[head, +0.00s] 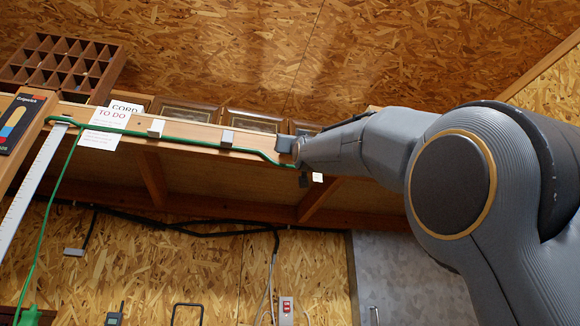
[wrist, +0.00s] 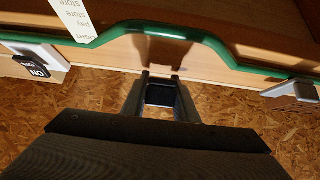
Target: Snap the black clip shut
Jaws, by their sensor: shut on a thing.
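My gripper (wrist: 161,84) shows in the wrist view with its two fingers close to the wooden board edge, just below the green cord (wrist: 225,50). A small dark piece (wrist: 161,96) sits between the fingers, and they are shut on it. I take it to be the black clip; its jaw and whether it is latched are hidden. The cord bows away from the board above the fingers and is not between them.
Pale grey clips (head: 156,128) and (head: 227,138) sit along the board to the left. In the wrist view, clips stand either side of my gripper: one at left (wrist: 40,50), beside a black "NO" tag (wrist: 32,67), one at right (wrist: 295,90). A paper label (wrist: 75,18) hangs nearby.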

